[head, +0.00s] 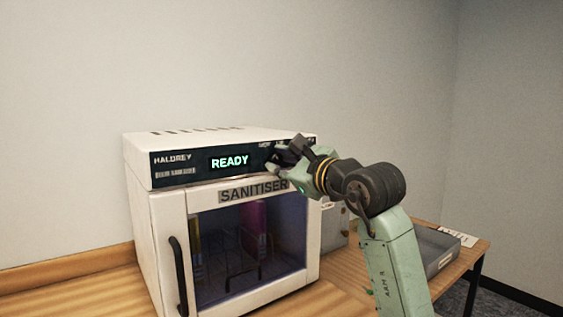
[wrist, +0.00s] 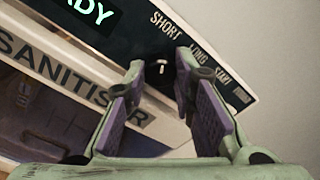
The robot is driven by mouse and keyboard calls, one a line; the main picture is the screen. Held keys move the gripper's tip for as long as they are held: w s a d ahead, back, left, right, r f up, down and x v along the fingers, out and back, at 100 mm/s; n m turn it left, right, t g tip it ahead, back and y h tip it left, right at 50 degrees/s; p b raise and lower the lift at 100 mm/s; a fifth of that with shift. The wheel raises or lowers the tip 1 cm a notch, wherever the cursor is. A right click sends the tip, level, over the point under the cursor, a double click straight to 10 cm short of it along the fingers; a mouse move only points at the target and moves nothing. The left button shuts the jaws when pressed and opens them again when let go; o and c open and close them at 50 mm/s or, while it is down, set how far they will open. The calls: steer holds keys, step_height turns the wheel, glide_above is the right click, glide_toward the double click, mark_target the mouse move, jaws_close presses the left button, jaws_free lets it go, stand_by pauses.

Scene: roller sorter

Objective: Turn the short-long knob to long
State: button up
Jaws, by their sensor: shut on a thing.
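The short-long knob (wrist: 161,70) is a small dark knob with a white mark, on the black panel of the sanitiser (head: 157,235). In the wrist view it sits between the two fingertips of my gripper (wrist: 160,60), which is shut on it. The SHORT label (wrist: 166,25) and LONG label (wrist: 198,52) are printed above the knob on the panel. The white mark looks short and near upright in the wrist view; which label it points at is hard to tell. In the head view my gripper (head: 284,155) hides the knob at the panel's right end.
The sanitiser's display (head: 230,161) reads READY. A START label (wrist: 219,77) lies right of LONG. The glass door is closed, with a black handle (head: 179,275) at left. A grey tray (head: 440,246) lies on the wooden table behind my arm. The wall is close behind.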

jaws_close()
steer(key=shift+m, duration=0.4)
steer(key=m+b, duration=0.1)
steer(key=m, duration=0.3)
steer(key=shift+m, duration=0.4)
steer(key=m+b, duration=0.1)
steer(key=m, duration=0.5)
steer(key=shift+r+b, duration=0.15)
steer(key=shift+b, duration=0.25)
steer(key=shift+d, duration=0.1)
steer(key=o, duration=0.6)
jaws_free()
